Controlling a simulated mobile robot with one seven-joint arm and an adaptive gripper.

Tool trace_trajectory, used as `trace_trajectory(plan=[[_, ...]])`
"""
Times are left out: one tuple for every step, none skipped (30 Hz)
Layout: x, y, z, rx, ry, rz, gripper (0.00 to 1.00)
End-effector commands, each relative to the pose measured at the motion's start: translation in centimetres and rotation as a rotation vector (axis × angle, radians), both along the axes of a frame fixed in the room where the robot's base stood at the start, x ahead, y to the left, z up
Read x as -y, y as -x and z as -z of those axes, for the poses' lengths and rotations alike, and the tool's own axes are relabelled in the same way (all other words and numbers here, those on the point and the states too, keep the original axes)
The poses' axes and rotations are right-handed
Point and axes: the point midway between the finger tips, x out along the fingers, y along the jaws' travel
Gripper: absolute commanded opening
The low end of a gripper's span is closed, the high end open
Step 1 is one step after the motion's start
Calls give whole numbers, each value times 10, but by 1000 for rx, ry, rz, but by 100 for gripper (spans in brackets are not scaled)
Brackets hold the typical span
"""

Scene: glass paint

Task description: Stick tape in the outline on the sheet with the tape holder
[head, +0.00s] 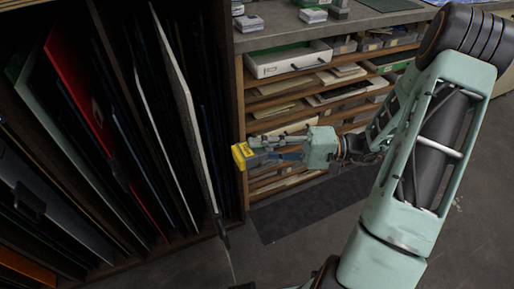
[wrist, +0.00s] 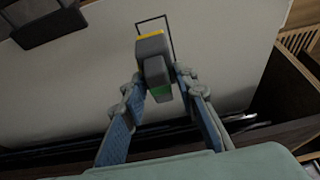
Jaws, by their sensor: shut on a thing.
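The tape holder (wrist: 152,47), grey with a yellow edge and a green patch, is in my gripper (wrist: 159,84) in the wrist view. The blue-padded fingers are shut on its sides. In the head view, the yellow end of the tape holder (head: 240,156) points left from my gripper (head: 257,152). The pale sheet (wrist: 230,60) stands upright and fills much of the wrist view. A thin black rectangular outline (wrist: 171,36) shows on it just beyond the holder, which hides its lower part. I cannot tell whether the holder touches the sheet. The sheet's edge (head: 183,95) shows in the head view.
A wooden rack (head: 240,115) holds several upright boards, including a red one (head: 75,75), close left of my gripper. Behind it are shelves of papers and a white drawer (head: 288,60). The dark floor (head: 420,250) is partly clear.

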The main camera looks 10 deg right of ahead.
Motion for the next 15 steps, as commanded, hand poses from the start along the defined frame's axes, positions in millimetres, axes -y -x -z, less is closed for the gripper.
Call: trace_trajectory(plan=[[-4, 1, -1, 0, -1, -2, 0], [-6, 2, -1, 0, -2, -2, 0], [-9, 3, -1, 0, -2, -2, 0], [-12, 4, -2, -1, -2, -3, 0], [-15, 5, -2, -1, -1, -3, 0], [-20, 6, -1, -1, -1, -4, 0], [-23, 7, -1, -1, -1, -3, 0], [-26, 8, -1, -1, -1, -3, 0], [-30, 9, -2, 0, -1, -3, 0], [-33, 10, -2, -1, -1, -3, 0], [-36, 11, -1, -1, -1, -3, 0], [-40, 12, -1, -1, -1, -3, 0], [-42, 12, -1, 0, 0, -3, 0], [-44, 13, -1, 1, 0, -3, 0], [-47, 14, -1, 0, -1, -3, 0]])
